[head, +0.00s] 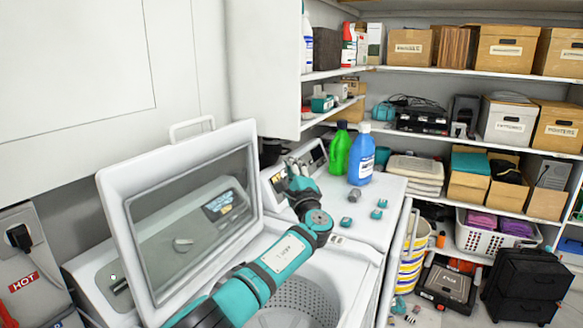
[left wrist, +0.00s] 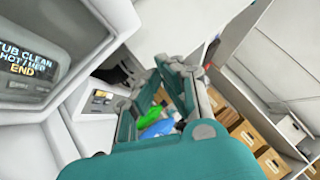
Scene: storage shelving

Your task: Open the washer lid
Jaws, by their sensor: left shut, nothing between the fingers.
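The washer lid (head: 112,212) is a white frame with a glass pane and a handle (head: 192,128) on its top edge. It stands raised and tilted in the head view. Below it the washer's tub (head: 300,300) is uncovered, partly hidden by my left arm. My left gripper (head: 300,180) is shut and empty, to the right of the lid and apart from it, near the back control panel. In the left wrist view my left gripper (left wrist: 180,75) points toward the shelving, with the lid's glass (left wrist: 40,60) at left. My right gripper is not in view.
Green (head: 340,150) and blue (head: 361,155) bottles stand on the neighbouring machine's top (head: 345,208) with several small teal items. Shelves of boxes (head: 410,47) fill the right. A yellow-striped bucket (head: 413,255) and a black case (head: 525,285) stand on the floor.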

